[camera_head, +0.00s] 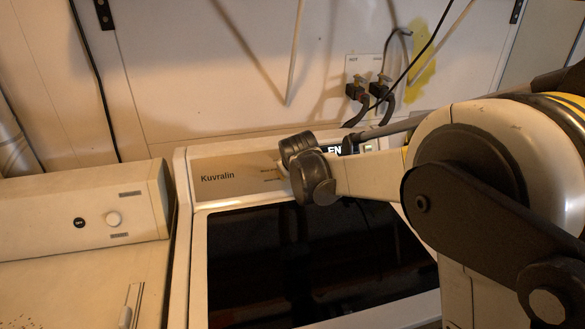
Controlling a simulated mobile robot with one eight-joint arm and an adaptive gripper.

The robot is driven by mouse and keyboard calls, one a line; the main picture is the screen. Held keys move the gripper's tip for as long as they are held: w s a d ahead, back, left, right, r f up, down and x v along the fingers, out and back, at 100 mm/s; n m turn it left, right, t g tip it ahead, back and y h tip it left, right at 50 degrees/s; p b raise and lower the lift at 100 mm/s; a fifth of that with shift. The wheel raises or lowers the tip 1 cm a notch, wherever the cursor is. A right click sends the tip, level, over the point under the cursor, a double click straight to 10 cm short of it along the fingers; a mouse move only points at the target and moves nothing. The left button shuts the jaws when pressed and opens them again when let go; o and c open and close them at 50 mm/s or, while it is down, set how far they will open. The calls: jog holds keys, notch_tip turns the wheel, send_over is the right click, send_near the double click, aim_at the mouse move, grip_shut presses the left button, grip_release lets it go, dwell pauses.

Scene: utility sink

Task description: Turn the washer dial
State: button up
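The washer (183,185) is the white machine marked "Kuvralin", with a dark glass lid (270,265) and a beige control panel (225,180) along its back. My arm comes in from the right and crosses the panel. The dark end of my arm, by my gripper (298,146), is over the middle of the panel, right of the printed name. No fingers can be made out, so I cannot tell whether they are open or shut. No dial on this panel is clearly visible; the arm covers part of it. A lit display (342,149) shows partly behind the arm.
Hoses and taps (368,90) are on the back wall. My large arm joints hide the right side.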

dwell(0.5)
jog(key=o, duration=1.2)
jog(key=v, duration=1.2)
jog(key=s+d+m+g+h, duration=0.1)
jog(key=s+d+m, duration=0.3)
jog(key=s+d, duration=1.15)
jog(key=s+d+f+m, duration=0.2)
jog(key=s, duration=0.5)
jog(key=s+d+f+m+g, duration=0.1)
jog(key=s+d+f+m, duration=0.1)
jog(key=s, duration=0.5)
jog(key=shift+d+f+g, duration=0.3)
jog(key=shift+d+f, duration=0.35)
jog(key=shift+f, duration=0.2)
